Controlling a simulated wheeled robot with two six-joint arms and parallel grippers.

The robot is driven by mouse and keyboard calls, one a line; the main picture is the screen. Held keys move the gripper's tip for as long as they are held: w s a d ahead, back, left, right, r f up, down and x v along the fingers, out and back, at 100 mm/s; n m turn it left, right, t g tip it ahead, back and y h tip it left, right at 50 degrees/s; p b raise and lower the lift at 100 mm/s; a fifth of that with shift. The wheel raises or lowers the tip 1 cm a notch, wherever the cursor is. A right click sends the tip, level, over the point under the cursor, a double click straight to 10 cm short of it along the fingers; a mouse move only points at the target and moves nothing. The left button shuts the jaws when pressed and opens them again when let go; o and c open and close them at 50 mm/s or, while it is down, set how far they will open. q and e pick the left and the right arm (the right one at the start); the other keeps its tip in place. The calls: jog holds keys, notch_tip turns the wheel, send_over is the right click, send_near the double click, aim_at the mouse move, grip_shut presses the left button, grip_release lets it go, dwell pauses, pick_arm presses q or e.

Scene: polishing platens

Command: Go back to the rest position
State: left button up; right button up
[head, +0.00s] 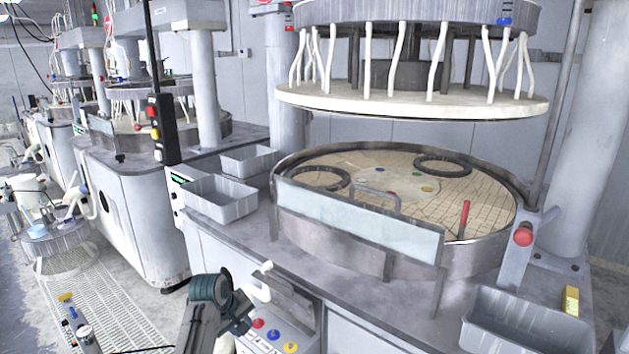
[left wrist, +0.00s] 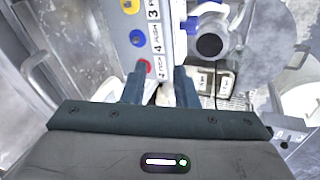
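My left gripper (left wrist: 160,80) shows in the left wrist view. Its two dark fingers are apart, with no object clearly held between them. Beyond the fingertips is a control panel (left wrist: 150,30) with blue, yellow and red buttons. In the head view a dark wrist of mine (head: 212,290) is at the bottom centre, left of the button panel (head: 268,338). The fingers cannot be made out there. My right gripper is not in view.
A polishing machine has a round platen (head: 440,200) with dark rings and a glass guard (head: 355,222). Its upper plate (head: 410,100) hangs above. Grey bins stand at the left (head: 220,200) and right front (head: 525,325). A floor grating (head: 110,310) lies at left.

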pick_arm(q)
jog(key=s+a+f+m+y, duration=0.1)
jog(key=s+a+f, duration=0.15)
jog(key=s, duration=0.45)
jog(key=s+a+f+m, duration=0.1)
jog(key=s+f+m, duration=0.1)
jog(key=s+f, duration=0.35)
jog(key=s+a+f+m+y, duration=0.1)
jog(key=s, duration=0.7)
jog(key=s+a+r+m+y, duration=0.1)
jog(key=s+r+m, duration=0.15)
jog(key=s, duration=0.95)
jog(key=s+a+r+m, duration=0.1)
jog(key=s+a+m, duration=0.15)
jog(key=s, duration=0.95)
notch_tip(320, 180, down, 31)
jog(key=a+g, duration=0.2)
jog(key=s+a+f+g+b, duration=0.1)
jog(key=s+f, duration=1.8)
jog(key=shift+f, duration=0.25)
